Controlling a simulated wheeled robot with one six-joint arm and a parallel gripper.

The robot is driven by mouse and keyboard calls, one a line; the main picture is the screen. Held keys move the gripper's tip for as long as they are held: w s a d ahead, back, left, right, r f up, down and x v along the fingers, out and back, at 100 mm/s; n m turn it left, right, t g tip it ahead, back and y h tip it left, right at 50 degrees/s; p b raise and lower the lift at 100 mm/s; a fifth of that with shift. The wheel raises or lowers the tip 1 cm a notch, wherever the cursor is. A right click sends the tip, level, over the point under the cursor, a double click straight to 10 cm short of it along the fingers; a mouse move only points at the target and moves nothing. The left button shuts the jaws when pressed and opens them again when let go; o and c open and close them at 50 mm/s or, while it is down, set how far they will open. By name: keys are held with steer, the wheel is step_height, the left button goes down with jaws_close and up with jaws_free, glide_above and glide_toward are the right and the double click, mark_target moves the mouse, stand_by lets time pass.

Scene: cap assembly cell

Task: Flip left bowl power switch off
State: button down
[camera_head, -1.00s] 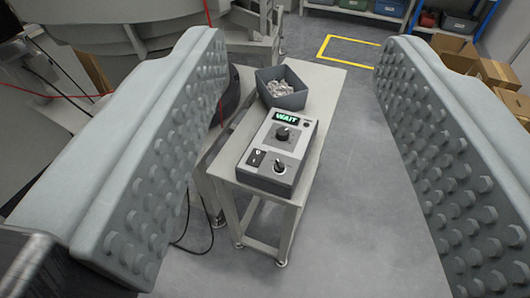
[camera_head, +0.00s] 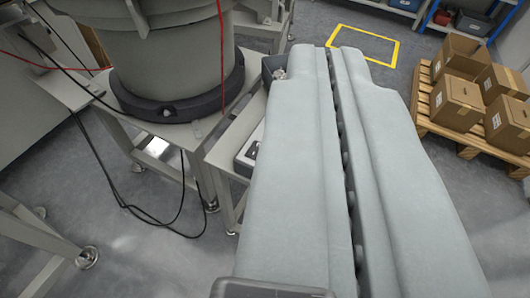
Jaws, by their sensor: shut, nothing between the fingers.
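My gripper (camera_head: 338,65) is shut and empty, its two grey fingers side by side across the middle of the view. Behind the left finger, only the left edge of the grey control box (camera_head: 248,155) shows on its small stand (camera_head: 238,135). Its switch, knobs and display are hidden by the finger. The large grey bowl unit (camera_head: 170,50) stands to the left on a dark ring, on its own table (camera_head: 180,135). My fingers are right of the bowl and in front of the control box; I cannot tell how far they are from the box.
The dark bin (camera_head: 272,70) of small parts is partly hidden behind my left finger. Cardboard boxes (camera_head: 458,100) sit on a wooden pallet (camera_head: 440,125) at right. Black cables (camera_head: 120,190) hang by the table legs. A red line (camera_head: 221,50) crosses before the bowl.

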steer(key=w+a+f+n+g, duration=0.2)
steer(key=w+f+n+g, duration=0.4)
steer(key=w+f, duration=0.5)
steer(key=w+a+f+n+g, duration=0.3)
steer(key=w+f+n+g, duration=0.4)
steer(key=w+f, duration=0.5)
steer(key=shift+w+a+n+g, duration=0.35)
steer(key=shift+w+g, duration=0.65)
steer(key=shift+w, duration=0.95)
steer(key=f, duration=0.4)
steer(key=w+f, duration=0.1)
steer(key=f, duration=0.9)
steer(key=shift+w+d, duration=0.3)
